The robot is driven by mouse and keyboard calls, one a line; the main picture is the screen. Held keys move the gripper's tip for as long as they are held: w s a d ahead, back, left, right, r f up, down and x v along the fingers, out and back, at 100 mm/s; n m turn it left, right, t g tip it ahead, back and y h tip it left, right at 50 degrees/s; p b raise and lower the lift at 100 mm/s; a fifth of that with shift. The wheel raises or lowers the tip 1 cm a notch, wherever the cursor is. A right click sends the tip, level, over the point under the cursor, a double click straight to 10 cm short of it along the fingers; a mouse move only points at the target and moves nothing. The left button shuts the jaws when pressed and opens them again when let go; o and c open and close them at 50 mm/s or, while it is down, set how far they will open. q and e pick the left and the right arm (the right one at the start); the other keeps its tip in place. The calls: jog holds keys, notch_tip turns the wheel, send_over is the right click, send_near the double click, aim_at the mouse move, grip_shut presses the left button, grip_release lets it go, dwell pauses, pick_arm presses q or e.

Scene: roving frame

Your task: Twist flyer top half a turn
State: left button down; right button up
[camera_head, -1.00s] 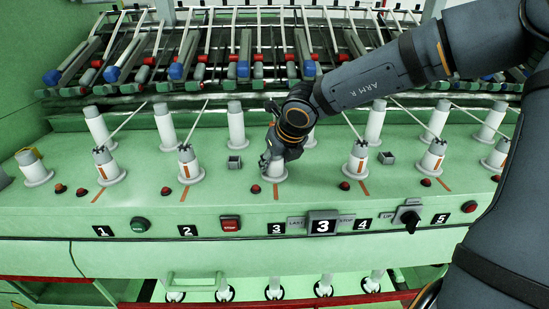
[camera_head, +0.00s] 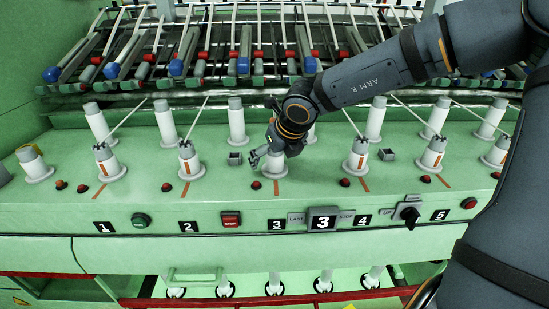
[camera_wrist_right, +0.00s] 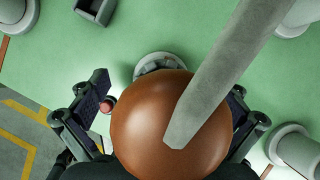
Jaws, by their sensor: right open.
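My right gripper (camera_head: 268,152) is above the flyer (camera_head: 275,170) at position 3, with a finger spread out to the left. My gripper and wrist hide most of that flyer in the head view. In the right wrist view, the flyer's rounded brown top (camera_wrist_right: 150,125) with its slanting grey arm (camera_wrist_right: 225,75) lies between the spread fingers of the gripper (camera_wrist_right: 168,102). The fingers appear apart from the top. A pale round base (camera_wrist_right: 160,63) shows behind it. My left gripper is not in view.
Similar flyers with orange marks stand along the green deck, such as one at left (camera_head: 190,163) and one at right (camera_head: 357,160). White bobbins (camera_head: 236,122) stand behind them. A small grey box (camera_head: 235,158) is left of my gripper. A display (camera_head: 322,220) reads 3.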

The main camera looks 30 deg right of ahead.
jog(key=shift+a+r+n+y+p, duration=0.1)
jog(key=shift+r+n+y+p, duration=0.2)
jog(key=shift+n+y+p, duration=0.5)
jog(key=shift+f+n+p, duration=0.1)
jog(key=shift+n+p, duration=0.25)
jog(key=shift+n, duration=0.25)
jog(key=shift+d+f, duration=0.2)
jog(key=shift+d, duration=0.05)
jog(key=n+p, duration=0.1)
jog(key=p, duration=0.1)
jog(key=n+y+p, duration=0.1)
jog(key=n+p, duration=0.1)
jog(key=shift+a+r+g, duration=0.2)
jog(key=shift+r+g, duration=0.1)
jog(key=shift+r, duration=0.05)
jog(key=shift+d+f+y, duration=0.1)
jog(key=shift+f+y, duration=0.1)
jog(key=shift+y, duration=0.1)
jog(key=shift+f, duration=0.2)
jog(key=c, duration=1.9)
jog(key=shift+o, duration=0.2)
jog(key=shift+f+b, duration=0.2)
jog(key=shift+b, duration=0.6)
jog(key=shift+r+b, duration=0.1)
jog(key=shift+b, duration=0.3)
jog(key=shift+r, duration=0.1)
